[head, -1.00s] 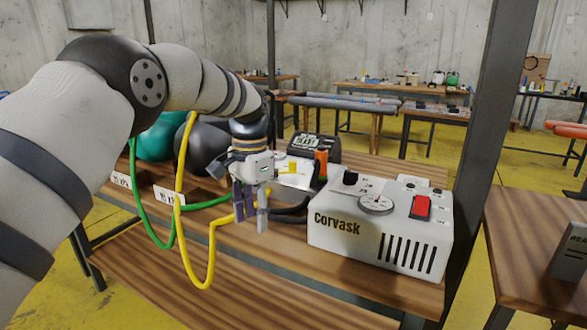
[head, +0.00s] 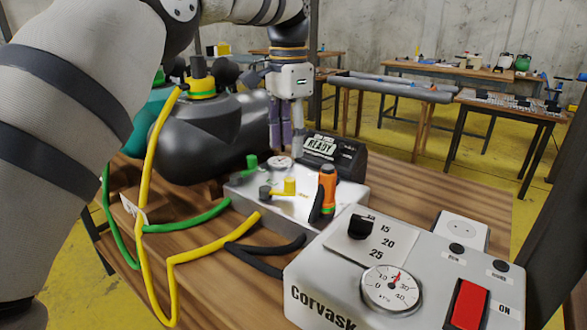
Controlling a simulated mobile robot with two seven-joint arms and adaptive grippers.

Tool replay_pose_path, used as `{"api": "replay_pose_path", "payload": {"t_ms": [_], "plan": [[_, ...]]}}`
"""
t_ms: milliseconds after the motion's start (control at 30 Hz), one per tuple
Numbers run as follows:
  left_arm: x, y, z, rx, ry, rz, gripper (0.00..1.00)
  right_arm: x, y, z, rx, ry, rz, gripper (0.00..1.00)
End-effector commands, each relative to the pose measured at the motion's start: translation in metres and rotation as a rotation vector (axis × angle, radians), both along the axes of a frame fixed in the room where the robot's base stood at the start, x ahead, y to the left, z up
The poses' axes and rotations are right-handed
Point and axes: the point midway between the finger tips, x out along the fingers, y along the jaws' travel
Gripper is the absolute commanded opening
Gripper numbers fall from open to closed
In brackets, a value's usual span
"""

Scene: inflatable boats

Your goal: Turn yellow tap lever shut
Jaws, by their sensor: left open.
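The yellow tap lever (head: 284,188) sits on top of a pale manifold block (head: 310,209) on the wooden bench. Beside it on the same block are a green tap lever (head: 250,164) and an upright orange-and-black part (head: 327,188). My left gripper (head: 286,142) points down with purple-grey fingers, above and behind the block in the head view. It is open, holds nothing and appears apart from the yellow lever. Its fingertips are partly hidden behind the block's far side. My right gripper is out of view.
A white Corvask pump box (head: 350,270) with gauge and red switch fills the front right. A black READY display (head: 333,156) stands behind the block. Yellow (head: 215,245), green and black hoses run at the left, near dark rounded inflatables (head: 215,135).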

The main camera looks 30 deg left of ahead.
Motion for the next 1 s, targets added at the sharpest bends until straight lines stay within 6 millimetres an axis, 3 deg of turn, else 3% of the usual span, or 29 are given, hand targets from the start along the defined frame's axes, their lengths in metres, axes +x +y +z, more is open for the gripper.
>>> {"api": "replay_pose_path", "payload": {"t_ms": [300,667,833,867,1000], "plan": [[-0.001,0.0,-0.067,-0.001,0.0,0.0,0.4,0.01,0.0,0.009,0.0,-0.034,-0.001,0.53],[0.0,0.0,-0.08,0.0,-0.001,0.0,0.4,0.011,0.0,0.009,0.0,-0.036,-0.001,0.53],[0.0,0.0,-0.079,0.0,-0.001,0.0,0.04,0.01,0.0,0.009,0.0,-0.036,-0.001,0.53],[0.0,0.0,-0.079,0.0,-0.001,0.0,0.0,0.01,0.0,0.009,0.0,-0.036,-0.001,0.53],[0.0,0.0,-0.079,0.0,-0.001,0.0,0.0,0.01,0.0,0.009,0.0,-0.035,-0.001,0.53]]}}
